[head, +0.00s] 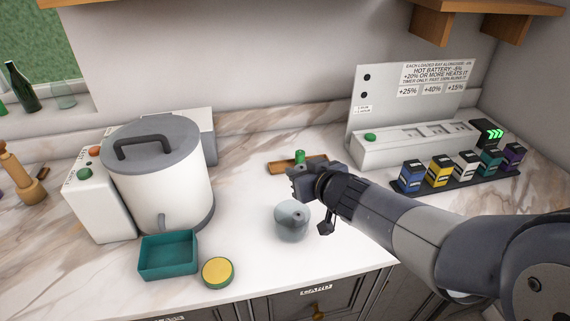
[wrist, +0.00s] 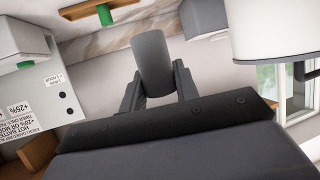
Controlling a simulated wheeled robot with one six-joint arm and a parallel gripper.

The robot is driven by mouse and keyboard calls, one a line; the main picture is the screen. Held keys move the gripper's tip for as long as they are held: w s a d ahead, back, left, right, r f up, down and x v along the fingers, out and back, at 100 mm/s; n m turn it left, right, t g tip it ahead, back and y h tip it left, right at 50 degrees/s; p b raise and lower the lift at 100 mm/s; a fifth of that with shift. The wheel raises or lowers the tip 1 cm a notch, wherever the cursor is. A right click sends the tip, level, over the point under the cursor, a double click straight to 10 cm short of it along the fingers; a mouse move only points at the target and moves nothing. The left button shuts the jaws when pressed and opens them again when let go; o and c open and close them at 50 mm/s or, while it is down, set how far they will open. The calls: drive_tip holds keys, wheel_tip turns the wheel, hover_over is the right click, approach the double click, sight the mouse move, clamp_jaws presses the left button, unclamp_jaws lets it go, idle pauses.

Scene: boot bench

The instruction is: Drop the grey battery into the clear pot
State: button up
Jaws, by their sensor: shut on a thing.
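My gripper (head: 303,183) is shut on a grey cylinder, the grey battery (wrist: 152,58), which stands out between the two fingers in the wrist view. In the head view the gripper itself mostly hides the battery. The clear pot (head: 291,223) is a small, rounded, pale blue-grey vessel on the counter, just below and left of my gripper in the picture. A small dark spot shows at its top; I cannot tell whether it is open there. The battery appears above the counter and apart from the pot.
A large white lidded cooker (head: 165,180) stands left. A teal tray (head: 168,270) and a yellow-topped round tin (head: 217,271) lie in front. A wooden tray (head: 283,167) with a green cylinder (head: 300,156) is behind the gripper. A white panel (head: 400,145) and several coloured blocks (head: 438,171) stand right.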

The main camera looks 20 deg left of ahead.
drive_tip(key=shift+s+f, duration=0.1)
drive_tip(key=shift+s, duration=0.45)
wheel_tip(320, 180, down, 6)
drive_tip(key=b, duration=0.6)
drive_tip(key=shift+b, duration=0.3)
drive_tip(key=o, duration=1.1)
drive_tip(key=shift+d, duration=0.1)
drive_tip(key=p+v, duration=0.4)
drive_tip(key=v, duration=0.6)
drive_tip(key=shift+s+d+r, duration=0.2)
drive_tip(key=shift+s+r, duration=0.05)
drive_tip(key=shift+r, duration=0.05)
